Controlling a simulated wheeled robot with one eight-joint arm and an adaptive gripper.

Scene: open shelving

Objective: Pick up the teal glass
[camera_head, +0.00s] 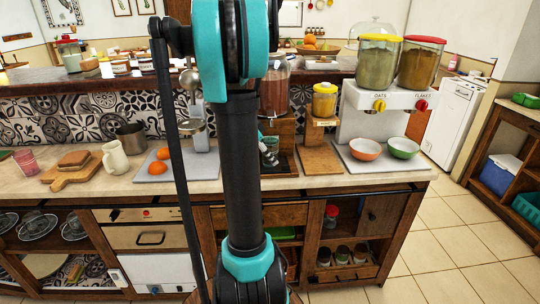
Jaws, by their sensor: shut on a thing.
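The teal glass (271,158) looks small and dark, just right of my arm's dark upright link. It is at the dark tray below the drink dispenser; I cannot tell whether it touches the tray. Only a small part of my gripper (264,141) shows at the glass, beside the link, and the rest is hidden behind my arm. My gripper is shut on the glass. The fingertips are too small and covered to make out clearly.
The dispenser (273,92) stands close behind the glass. A yellow-lidded jar (324,101) on a wooden stand, orange (365,149) and green (403,147) bowls, and a cereal dispenser (376,122) are to the right. Oranges (157,168) and a white jug (115,158) are left.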

